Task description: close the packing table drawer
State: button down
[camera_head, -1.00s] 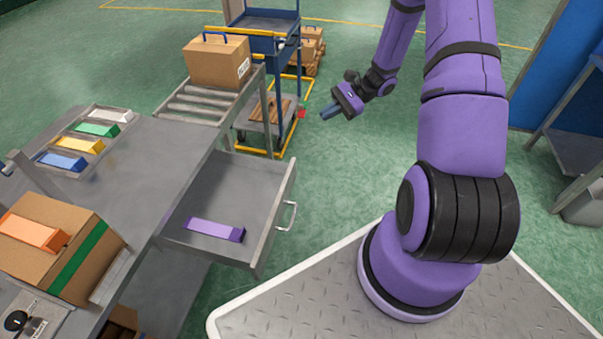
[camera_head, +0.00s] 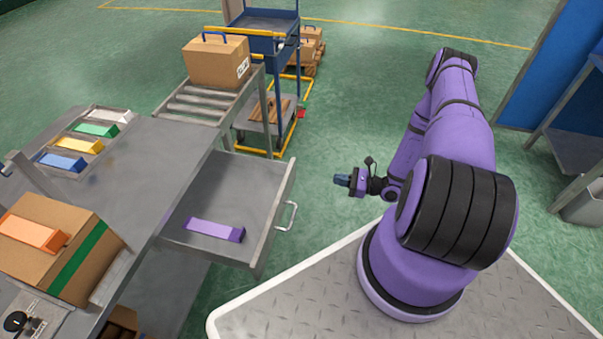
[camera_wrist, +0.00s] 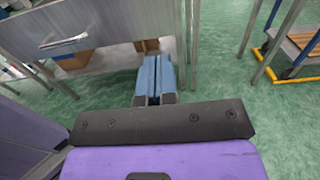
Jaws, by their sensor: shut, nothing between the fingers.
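The packing table drawer (camera_head: 262,190) is pulled out to the right of the packing table (camera_head: 165,165), with a purple block (camera_head: 214,230) lying inside. Its metal handle (camera_head: 287,215) is on the right-hand front face. My gripper (camera_head: 342,180) is shut and empty, to the right of the drawer front and apart from it. In the wrist view my shut blue fingers (camera_wrist: 155,75) point ahead, and the drawer's front panel (camera_wrist: 110,25) with its handle (camera_wrist: 64,42) shows to their upper left.
A roller conveyor (camera_head: 205,101) with a cardboard box (camera_head: 217,62) stands behind the drawer, next to a blue cart (camera_head: 262,45). Green floor between drawer and my gripper is clear.

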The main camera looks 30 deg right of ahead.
aim_at(294, 172)
jog(key=x, duration=1.4)
jog(key=shift+d+f, duration=0.1)
jog(key=shift+f, duration=0.1)
jog(key=shift+w, duration=0.1)
